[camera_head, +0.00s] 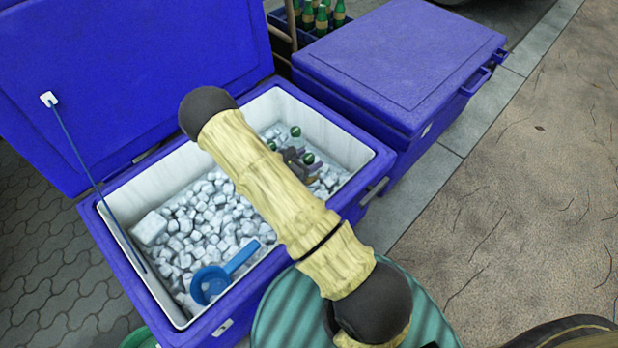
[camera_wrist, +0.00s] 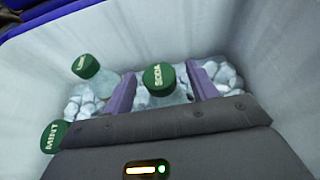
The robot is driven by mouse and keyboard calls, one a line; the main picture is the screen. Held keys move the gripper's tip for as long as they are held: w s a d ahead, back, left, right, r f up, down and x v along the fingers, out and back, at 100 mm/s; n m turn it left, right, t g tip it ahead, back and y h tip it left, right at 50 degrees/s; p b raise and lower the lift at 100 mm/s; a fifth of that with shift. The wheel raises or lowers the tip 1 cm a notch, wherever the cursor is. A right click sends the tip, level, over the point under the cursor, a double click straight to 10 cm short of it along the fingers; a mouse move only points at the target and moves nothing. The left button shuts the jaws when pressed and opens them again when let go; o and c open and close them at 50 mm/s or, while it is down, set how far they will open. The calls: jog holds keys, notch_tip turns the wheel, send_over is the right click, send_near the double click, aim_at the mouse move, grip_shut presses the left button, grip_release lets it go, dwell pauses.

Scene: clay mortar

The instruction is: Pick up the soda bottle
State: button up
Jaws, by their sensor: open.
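The soda bottle (camera_wrist: 160,79) stands in the ice with its green cap, lettered SODA, facing up in the wrist view. My gripper (camera_wrist: 161,87) is open, with one purple finger on each side of the soda cap; I cannot tell whether either finger touches it. A bottle with a green cap reading LIME (camera_wrist: 85,66) is to the left, outside the fingers. A cap reading MINT (camera_wrist: 52,136) is at lower left, partly cut off by my gripper. In the head view my gripper (camera_head: 296,160) is down inside the cooler, partly hidden by my arm.
The open blue cooler (camera_head: 375,172) has white inner walls close around my gripper. It holds ice (camera_head: 205,220) and a blue scoop (camera_head: 212,283). Its lid (camera_head: 130,80) stands raised at left. A closed cooler (camera_head: 395,60) is beside it, with a bottle crate (camera_head: 283,33) behind.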

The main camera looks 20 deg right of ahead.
jog(key=x, duration=0.2)
jog(key=shift+w+d+f+b, duration=0.1)
jog(key=shift+d+f+b, duration=0.1)
jog(key=shift+d+b, duration=0.15)
jog(key=shift+r, duration=0.1)
jog(key=shift+a, duration=0.1)
grip_shut()
